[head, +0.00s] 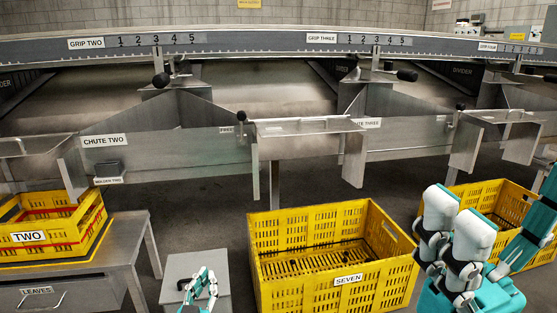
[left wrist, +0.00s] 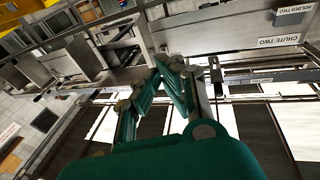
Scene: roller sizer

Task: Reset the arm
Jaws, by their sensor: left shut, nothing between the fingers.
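My left gripper (head: 203,272) shows low in the head view, in front of a small grey stand and left of the yellow crate marked SEVEN. Its fingers point up and meet at the tips, with nothing between them. In the left wrist view its teal fingers (left wrist: 180,68) also converge, empty, with metal chute parts behind them. White and teal parts of my right arm (head: 462,245) fill the lower right of the head view, overlapping the space between two yellow crates. I cannot make out the state of the right gripper there.
Crate SEVEN (head: 259,268) stands on the floor right of the grey stand (head: 180,268). Another yellow crate (head: 505,195) stands behind my right arm. Crate TWO (head: 30,250) sits on a metal table (head: 125,235) at left. CHUTE TWO (head: 190,150) and other metal chutes span the back.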

